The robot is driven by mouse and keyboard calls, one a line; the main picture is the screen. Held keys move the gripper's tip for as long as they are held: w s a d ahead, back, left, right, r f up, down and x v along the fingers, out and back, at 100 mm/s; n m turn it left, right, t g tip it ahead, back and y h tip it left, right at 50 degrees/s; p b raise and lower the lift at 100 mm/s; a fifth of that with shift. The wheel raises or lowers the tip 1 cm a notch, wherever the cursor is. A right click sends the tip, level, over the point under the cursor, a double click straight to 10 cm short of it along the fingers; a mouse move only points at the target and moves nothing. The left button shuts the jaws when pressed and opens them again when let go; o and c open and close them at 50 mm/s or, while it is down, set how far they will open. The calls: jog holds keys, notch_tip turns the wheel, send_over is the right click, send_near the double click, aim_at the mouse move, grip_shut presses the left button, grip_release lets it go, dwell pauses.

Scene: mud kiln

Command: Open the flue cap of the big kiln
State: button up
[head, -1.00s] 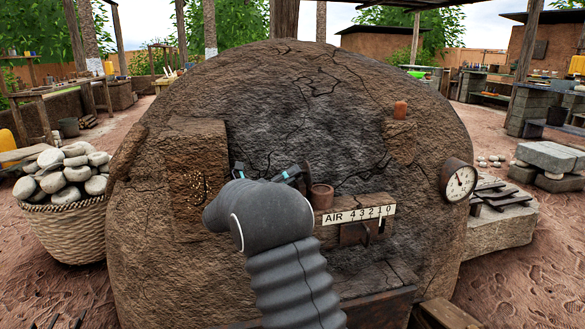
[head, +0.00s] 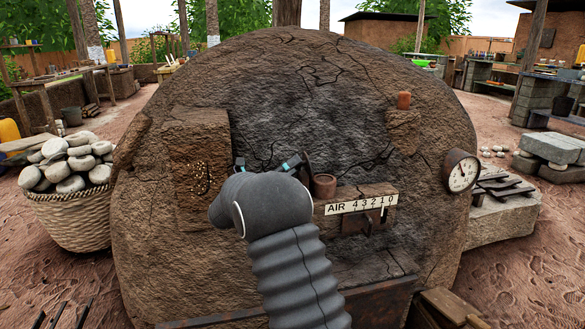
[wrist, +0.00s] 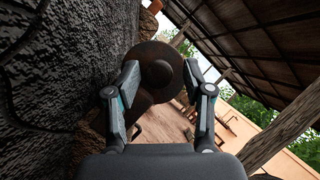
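The big kiln (head: 330,110) is a cracked brown dome filling the middle of the head view. A dark round disc with a central knob (wrist: 160,72), possibly the flue cap, shows in the wrist view beside the kiln wall. In the head view a dark upright piece (head: 306,162), perhaps the same disc edge-on, stands behind a short clay cup or pipe (head: 323,186). My gripper (wrist: 160,75) is open, its fingertips apart on either side of the disc in the picture; I cannot tell whether they touch. In the head view my wrist hides most of the gripper (head: 266,162).
A ledge with an AIR scale (head: 361,204) is right of my wrist. A small orange pot (head: 404,100) stands on an upper ledge. A dial gauge (head: 461,172) sits at the kiln's right side. A stone-filled basket (head: 72,225) stands left.

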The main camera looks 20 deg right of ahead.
jog(key=v, duration=0.8)
jog(key=shift+f, duration=0.1)
dwell(0.5)
